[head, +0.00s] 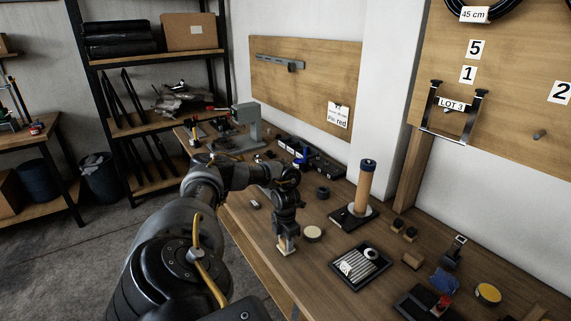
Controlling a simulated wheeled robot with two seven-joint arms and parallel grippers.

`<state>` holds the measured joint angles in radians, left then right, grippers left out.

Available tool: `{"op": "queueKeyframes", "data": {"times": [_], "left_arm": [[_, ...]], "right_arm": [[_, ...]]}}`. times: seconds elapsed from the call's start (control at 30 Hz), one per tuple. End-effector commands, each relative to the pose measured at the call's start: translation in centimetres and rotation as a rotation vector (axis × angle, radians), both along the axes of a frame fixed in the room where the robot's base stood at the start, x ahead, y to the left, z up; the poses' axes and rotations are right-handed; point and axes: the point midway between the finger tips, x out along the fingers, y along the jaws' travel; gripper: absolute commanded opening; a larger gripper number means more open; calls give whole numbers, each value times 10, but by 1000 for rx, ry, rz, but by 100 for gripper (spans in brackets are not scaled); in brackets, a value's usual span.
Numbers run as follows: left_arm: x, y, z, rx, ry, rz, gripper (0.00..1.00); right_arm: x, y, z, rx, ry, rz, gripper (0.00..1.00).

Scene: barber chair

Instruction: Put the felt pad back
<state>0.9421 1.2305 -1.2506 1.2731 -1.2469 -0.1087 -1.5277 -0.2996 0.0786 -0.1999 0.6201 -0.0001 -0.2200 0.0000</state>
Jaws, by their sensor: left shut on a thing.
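My left gripper (287,240) points down over the near left part of the wooden bench. It is shut on a small pale, cream-coloured piece (286,250), which looks like the felt pad; the fingers hide part of it. I cannot tell whether the piece touches the bench top. A round cream disc (313,233) lies on the bench just right of the gripper. My right gripper is not in view.
Right of the disc is a black tray (343,275) with small parts. Behind it an orange-brown cylinder (366,185) stands upright on a dark base.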

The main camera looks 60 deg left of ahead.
Motion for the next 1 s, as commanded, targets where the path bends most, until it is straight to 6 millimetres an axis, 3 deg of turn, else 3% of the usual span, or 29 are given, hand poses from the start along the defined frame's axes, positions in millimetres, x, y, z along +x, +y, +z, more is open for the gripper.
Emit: {"op": "queueKeyframes", "data": {"times": [0.23, 0.27, 0.4, 0.77, 0.87, 1.0], "left_arm": [[0, 0, -4, 0, 0, 0, 15], [0, 0, -3, 0, 0, 0, 38], [0, 0, -3, 0, 0, 0, 57], [1, 0, 3, 0, -1, -1, 58], [1, 0, 13, -1, -4, -1, 58], [2, 0, 40, -1, -7, -2, 58]], "right_arm": [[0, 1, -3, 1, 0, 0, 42], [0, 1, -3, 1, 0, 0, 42], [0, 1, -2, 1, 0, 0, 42], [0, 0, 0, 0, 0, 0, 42], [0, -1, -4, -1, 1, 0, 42], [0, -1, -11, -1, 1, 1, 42]]}}
